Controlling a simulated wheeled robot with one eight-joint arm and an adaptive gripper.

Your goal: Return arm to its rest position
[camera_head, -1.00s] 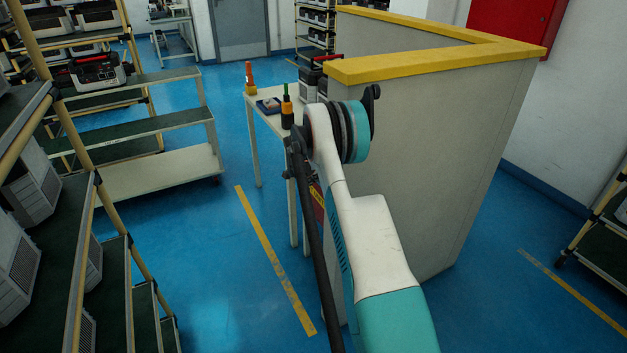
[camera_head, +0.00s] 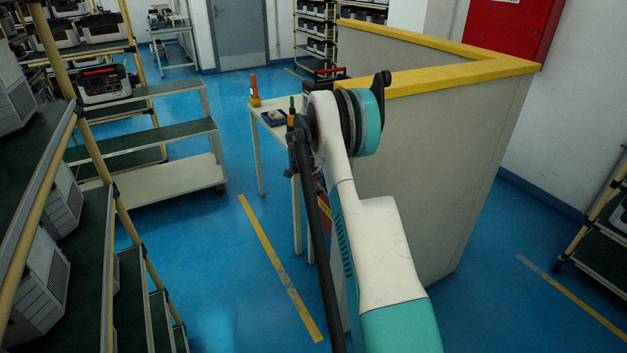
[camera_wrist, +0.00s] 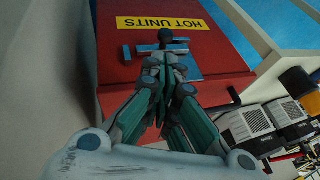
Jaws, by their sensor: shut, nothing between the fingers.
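My gripper (camera_wrist: 166,62) shows in the wrist view with its fingers together and nothing between them. Beyond its fingertips is a red surface (camera_wrist: 130,65) with a yellow label (camera_wrist: 168,24) reading "HOT UNITS". I cannot tell whether the fingertips touch the red surface. In the head view my white and teal arm reaches forward beside the grey partition. The gripper itself is hidden there behind the arm.
A grey partition (camera_head: 440,170) with a yellow top is close on the right. Racks (camera_head: 100,250) fill the left. Blue floor (camera_head: 215,255) is clear between. Grey-and-black units (camera_wrist: 245,125) show in the wrist view.

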